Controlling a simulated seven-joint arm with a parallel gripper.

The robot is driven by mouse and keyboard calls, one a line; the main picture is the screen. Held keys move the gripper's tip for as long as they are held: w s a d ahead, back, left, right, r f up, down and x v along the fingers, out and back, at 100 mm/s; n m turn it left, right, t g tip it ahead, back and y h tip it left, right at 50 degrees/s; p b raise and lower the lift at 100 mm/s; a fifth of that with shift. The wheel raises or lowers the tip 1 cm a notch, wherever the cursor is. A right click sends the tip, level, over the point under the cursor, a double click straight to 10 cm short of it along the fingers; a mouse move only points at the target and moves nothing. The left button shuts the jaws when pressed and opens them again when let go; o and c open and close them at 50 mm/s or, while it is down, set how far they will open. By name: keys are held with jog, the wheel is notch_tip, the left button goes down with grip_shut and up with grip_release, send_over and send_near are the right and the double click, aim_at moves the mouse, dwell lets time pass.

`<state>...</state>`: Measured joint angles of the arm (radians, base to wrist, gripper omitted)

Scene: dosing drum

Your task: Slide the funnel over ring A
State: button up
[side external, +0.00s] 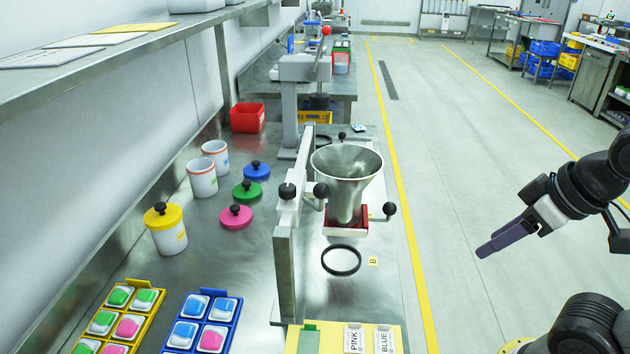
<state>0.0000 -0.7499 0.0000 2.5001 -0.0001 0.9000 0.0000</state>
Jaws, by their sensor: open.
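The metal funnel (346,166) stands upright, wide mouth up, in a red and white holder (346,227) beside a pale rail (293,205). Black ball knobs show on both sides of it, one at the right (389,209). A black ring (341,260) lies on the bench in front of the holder, next to a yellow label B (373,261). No label A is readable; the area behind the funnel is partly hidden. My gripper (487,249) is open and empty, out to the right over the floor, well apart from the funnel. Its fingers overlap in this view.
Left of the rail stand white jars (201,178), a yellow-lidded jar (166,230) and loose lids, one pink (236,216). Yellow (121,319) and blue (203,322) trays of packs lie at the front. A grey upright (285,275) stands left of the ring.

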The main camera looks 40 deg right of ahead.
aim_at(334, 198)
dwell(0.3)
jog(key=o, duration=0.3)
jog(key=shift+w, duration=0.15)
jog(key=w+a+r+m+t+y, duration=0.1)
jog(key=w+a+r+m+t, duration=0.1)
jog(key=w+r+m+t, duration=0.45)
jog(key=w+a+r+m+t, duration=0.1)
jog(key=w+a+m+t, duration=0.15)
jog(key=w, duration=0.65)
jog(key=w+a+f+m+y, duration=0.1)
jog(key=w+a+f, duration=0.1)
jog(key=a+f, duration=0.35)
jog(key=x, duration=1.4)
jog(key=shift+t, duration=0.4)
